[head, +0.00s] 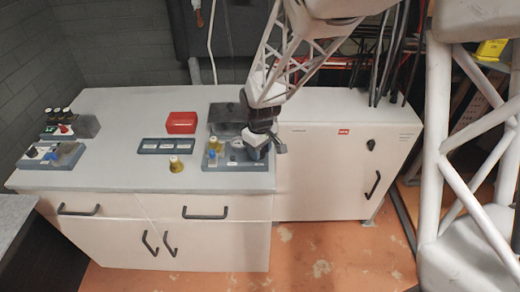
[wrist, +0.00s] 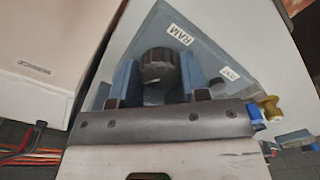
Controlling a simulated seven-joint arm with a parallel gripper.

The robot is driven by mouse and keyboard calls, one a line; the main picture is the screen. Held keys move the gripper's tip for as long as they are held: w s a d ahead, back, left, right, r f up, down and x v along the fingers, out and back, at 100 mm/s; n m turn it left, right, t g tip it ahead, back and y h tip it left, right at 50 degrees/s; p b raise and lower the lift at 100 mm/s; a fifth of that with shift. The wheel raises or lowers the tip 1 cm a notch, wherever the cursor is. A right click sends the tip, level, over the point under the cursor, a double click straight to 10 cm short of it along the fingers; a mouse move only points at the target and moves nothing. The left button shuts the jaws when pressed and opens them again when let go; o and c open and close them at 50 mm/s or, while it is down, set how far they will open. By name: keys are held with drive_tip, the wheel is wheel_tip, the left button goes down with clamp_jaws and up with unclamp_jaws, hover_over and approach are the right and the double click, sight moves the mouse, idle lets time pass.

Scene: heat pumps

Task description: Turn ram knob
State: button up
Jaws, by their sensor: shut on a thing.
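In the wrist view, a black ribbed round knob (wrist: 160,64) stands on a grey-blue panel (wrist: 208,48) beside a white label reading "RAM" (wrist: 180,34). My gripper (wrist: 158,78) has one blue finger on each side of the knob and is shut on it. In the head view, my gripper (head: 262,148) is down at the right end of the panel (head: 225,165) at the counter's front, and it hides the knob there.
A brass fitting with a blue part (wrist: 270,108) is on the panel near my gripper. On the counter (head: 120,108) are a red bin (head: 181,122), a flat compartment tray (head: 166,146), a yellow-topped piece (head: 176,165) and control boxes at left. A taller white cabinet (head: 325,180) stands at right.

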drive_tip(key=m, duration=0.5)
drive_tip(key=shift+m, duration=0.3)
drive_tip(key=m, duration=0.5)
drive_tip(key=shift+m, duration=0.3)
drive_tip(key=o, duration=0.9)
drive_tip(key=shift+r, duration=0.1)
drive_tip(key=shift+r, duration=3.8)
drive_tip(key=shift+s, duration=0.1)
